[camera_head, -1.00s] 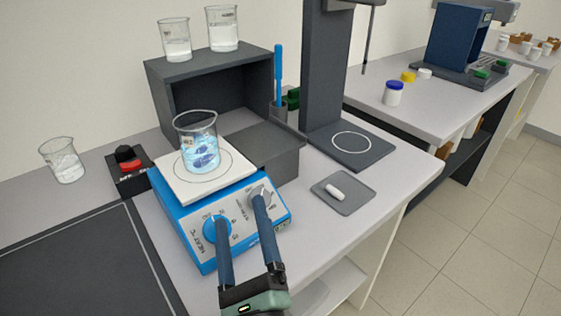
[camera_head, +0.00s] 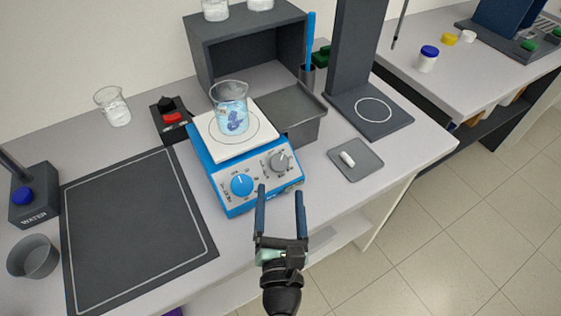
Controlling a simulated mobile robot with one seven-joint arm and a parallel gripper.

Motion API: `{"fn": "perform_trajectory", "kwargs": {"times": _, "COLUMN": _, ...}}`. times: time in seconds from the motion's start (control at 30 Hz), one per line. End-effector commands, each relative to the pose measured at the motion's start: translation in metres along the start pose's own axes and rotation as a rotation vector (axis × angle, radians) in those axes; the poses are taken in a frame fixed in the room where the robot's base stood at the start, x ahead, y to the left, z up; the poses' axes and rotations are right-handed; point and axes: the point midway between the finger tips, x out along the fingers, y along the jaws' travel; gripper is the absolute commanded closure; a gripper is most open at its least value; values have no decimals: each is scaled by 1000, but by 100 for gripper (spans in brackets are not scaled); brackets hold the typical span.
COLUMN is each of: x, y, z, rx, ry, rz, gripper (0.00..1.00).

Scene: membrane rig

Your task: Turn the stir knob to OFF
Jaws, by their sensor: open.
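The blue hotplate stirrer (camera_head: 231,202) stands on the bench with its sloped front panel facing me. The grey stir knob (camera_head: 278,161) is at the panel's right, and the blue heat knob (camera_head: 241,184) is at its left. A beaker of blue liquid (camera_head: 231,108) stands on the white top plate (camera_head: 212,149). My gripper (camera_head: 281,192) is open and empty, its two blue fingers pointing toward the panel. The fingertips are just below the stir knob in the picture and appear clear of it. The knob's fine markings are too small to read.
A dark mat (camera_head: 131,235) lies left of the stirrer. A red-switched box (camera_head: 171,120) and an empty-looking beaker (camera_head: 113,107) stand behind it. A grey tray (camera_head: 368,166) with a white stir bar (camera_head: 347,159) lies to the right. A dark shelf (camera_head: 206,45) stands behind.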

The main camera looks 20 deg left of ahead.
Motion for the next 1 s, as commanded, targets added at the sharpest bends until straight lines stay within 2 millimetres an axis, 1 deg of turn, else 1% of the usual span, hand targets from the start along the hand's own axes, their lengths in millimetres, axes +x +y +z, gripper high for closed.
{"fn": "perform_trajectory", "kwargs": {"times": 0.03, "x": 10, "y": 1, "z": 3, "rx": 0, "ry": -2, "rz": 1, "gripper": 21}}
{"fn": "perform_trajectory", "kwargs": {"times": 0.2, "x": 40, "y": 0, "z": 2, "rx": -2, "ry": -3, "rz": 0, "gripper": 21}}
{"fn": "perform_trajectory", "kwargs": {"times": 0.4, "x": 64, "y": 0, "z": 0, "rx": -1, "ry": -1, "rz": 0, "gripper": 21}}
{"fn": "perform_trajectory", "kwargs": {"times": 0.6, "x": 75, "y": 0, "z": 1, "rx": -2, "ry": -1, "rz": 0, "gripper": 21}}
{"fn": "perform_trajectory", "kwargs": {"times": 0.87, "x": 76, "y": 0, "z": 0, "rx": -2, "ry": -1, "rz": 0, "gripper": 21}}
{"fn": "perform_trajectory", "kwargs": {"times": 0.9, "x": 75, "y": 0, "z": 0, "rx": -2, "ry": -1, "rz": 0, "gripper": 25}}
{"fn": "perform_trajectory", "kwargs": {"times": 0.97, "x": 75, "y": 0, "z": 0, "rx": -2, "ry": 0, "rz": 0, "gripper": 35}}
{"fn": "perform_trajectory", "kwargs": {"times": 1.0, "x": 75, "y": 0, "z": 0, "rx": -2, "ry": 0, "rz": 0, "gripper": 43}}
